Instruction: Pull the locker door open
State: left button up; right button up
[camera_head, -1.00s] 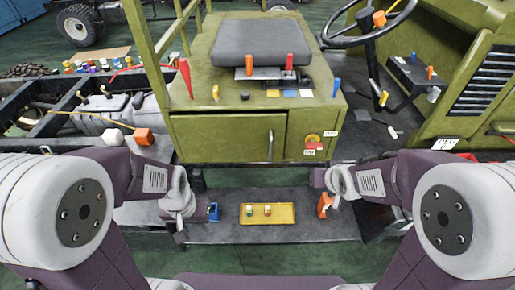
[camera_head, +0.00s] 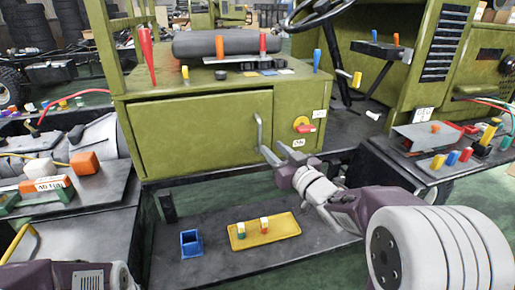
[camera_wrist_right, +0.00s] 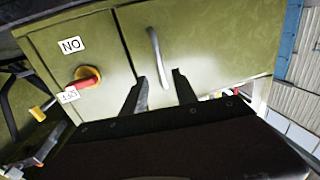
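The locker door (camera_head: 200,132) is a flat olive-green panel in the cabinet front and looks closed. Its grey bar handle (camera_head: 258,132) stands upright at the door's right edge. My right gripper (camera_head: 274,152) is at the handle's lower end. In the right wrist view the picture is turned over; the two dark fingers of the right gripper (camera_wrist_right: 160,76) are apart, and the handle (camera_wrist_right: 155,50) runs in between their tips against the door (camera_wrist_right: 205,45). I cannot tell whether they touch it. My left gripper is out of view; only its arm shows at bottom left.
A red and yellow switch (camera_head: 303,125) with ON and OFF labels sits right of the handle. A yellow tray (camera_head: 282,230) with small blocks and a blue holder (camera_head: 191,243) lie on the low platform below the door. A dark side table (camera_head: 410,165) stands right.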

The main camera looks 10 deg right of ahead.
aim_at(260, 137)
jog(key=b+x, duration=0.2)
jog(key=x, duration=0.7)
jog(key=shift+c, duration=0.2)
grip_shut()
dwell(1.0)
